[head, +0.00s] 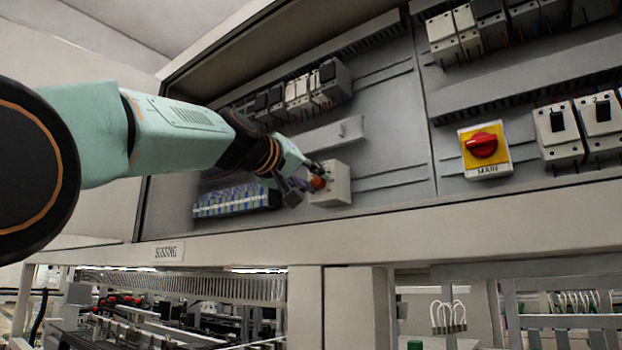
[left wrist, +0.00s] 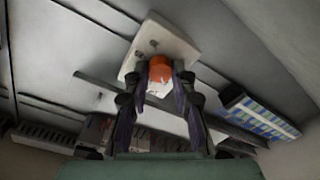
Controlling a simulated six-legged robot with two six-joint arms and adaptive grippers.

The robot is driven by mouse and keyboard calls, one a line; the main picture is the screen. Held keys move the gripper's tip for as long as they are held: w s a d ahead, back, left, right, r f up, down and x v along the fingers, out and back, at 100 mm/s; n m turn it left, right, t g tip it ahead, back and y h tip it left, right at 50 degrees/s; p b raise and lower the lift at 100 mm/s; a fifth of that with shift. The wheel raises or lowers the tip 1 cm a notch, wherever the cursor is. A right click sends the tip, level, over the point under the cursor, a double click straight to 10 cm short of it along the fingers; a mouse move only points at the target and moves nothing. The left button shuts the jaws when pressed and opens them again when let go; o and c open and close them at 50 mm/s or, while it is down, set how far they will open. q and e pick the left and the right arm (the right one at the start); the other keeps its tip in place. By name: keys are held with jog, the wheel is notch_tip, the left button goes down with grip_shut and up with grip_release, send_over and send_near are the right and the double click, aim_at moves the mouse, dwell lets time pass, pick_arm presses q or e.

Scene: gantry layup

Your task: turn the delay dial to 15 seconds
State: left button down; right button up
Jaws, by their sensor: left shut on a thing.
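The delay dial (head: 318,183) is a small orange-red knob on a pale box-shaped relay (head: 337,186) inside the open electrical cabinet. In the left wrist view the orange dial (left wrist: 160,67) sits on the pale relay face (left wrist: 162,38). My left gripper (head: 308,182) reaches in from the left and is shut on the dial. In the left wrist view its two fingers (left wrist: 160,80) lie on either side of the knob. The dial's scale and pointer cannot be read, as they are small and partly hidden by the fingers. My right gripper is not in view.
A red rotary switch on a yellow plate marked MAIN (head: 483,147) is to the right. Breakers (head: 298,92) line a rail above the relay. A blue-and-white terminal block (head: 236,200) is left of it. The cabinet's lower frame (head: 400,222) runs below.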

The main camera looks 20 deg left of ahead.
pick_arm(q)
jog(key=m+b, duration=0.2)
jog(key=m, duration=0.2)
jog(key=shift+f, duration=0.15)
jog(key=shift+m+h+b, duration=0.3)
jog(key=shift+m+b, duration=0.55)
jog(key=shift+m, duration=1.55)
jog(key=c, duration=1.1)
grip_release()
